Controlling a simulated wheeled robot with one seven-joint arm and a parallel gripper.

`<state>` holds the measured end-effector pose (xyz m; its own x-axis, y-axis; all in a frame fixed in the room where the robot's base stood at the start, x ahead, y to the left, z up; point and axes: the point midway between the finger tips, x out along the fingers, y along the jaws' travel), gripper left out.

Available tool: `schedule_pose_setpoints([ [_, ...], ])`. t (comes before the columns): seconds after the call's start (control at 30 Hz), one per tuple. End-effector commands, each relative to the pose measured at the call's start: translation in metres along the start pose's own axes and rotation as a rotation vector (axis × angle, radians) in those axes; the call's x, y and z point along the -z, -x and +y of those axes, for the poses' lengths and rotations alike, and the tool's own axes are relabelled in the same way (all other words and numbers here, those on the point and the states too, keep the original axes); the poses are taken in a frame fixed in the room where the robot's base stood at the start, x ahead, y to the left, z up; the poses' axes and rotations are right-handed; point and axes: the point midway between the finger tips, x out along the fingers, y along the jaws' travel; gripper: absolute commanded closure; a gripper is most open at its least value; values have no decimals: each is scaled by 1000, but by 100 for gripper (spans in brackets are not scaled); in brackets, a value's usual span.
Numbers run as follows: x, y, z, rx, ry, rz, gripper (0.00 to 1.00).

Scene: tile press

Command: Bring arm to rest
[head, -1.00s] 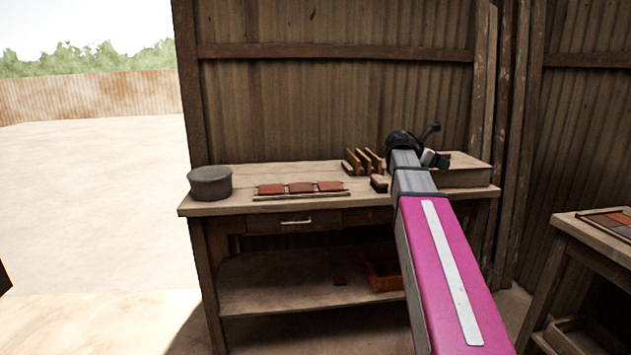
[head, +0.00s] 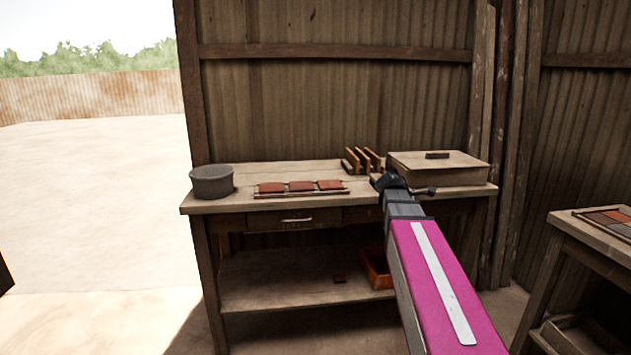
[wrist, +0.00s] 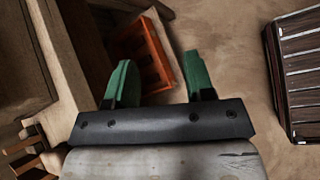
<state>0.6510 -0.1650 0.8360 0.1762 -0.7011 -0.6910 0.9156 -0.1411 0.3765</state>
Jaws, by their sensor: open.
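My gripper (wrist: 160,82) shows in the wrist view with its two green fingers spread apart and nothing between them. It points downward past the front edge of the workbench, with the lower shelf and an orange crate (wrist: 150,55) beyond the fingers. In the head view my pink and grey arm reaches from the lower right to the front edge of the workbench (head: 240,205). The fingers are hidden there behind the wrist.
On the bench are a dark round pot (head: 211,182), a board with red tiles (head: 301,187), a wooden rack (head: 360,160) and a lidded wooden box (head: 438,168). The orange crate (head: 376,270) sits on the lower shelf. A second table (head: 590,235) stands at right.

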Motion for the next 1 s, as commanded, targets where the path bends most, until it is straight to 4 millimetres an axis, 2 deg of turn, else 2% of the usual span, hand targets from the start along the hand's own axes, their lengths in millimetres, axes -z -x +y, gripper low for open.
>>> schedule_pose_setpoints([
  [0.03,20,-8,-23,25,-65,49,51],
  [0.3,111,-36,-123,239,-492,265,51],
  [0.5,166,-41,-200,472,-816,345,51],
  [0.6,186,-41,-234,591,-962,355,51],
  [0.7,201,-38,-258,690,-1077,349,51],
  [0.8,210,-37,-274,756,-1153,339,51],
  [1.0,210,-37,-275,761,-1158,338,51],
])
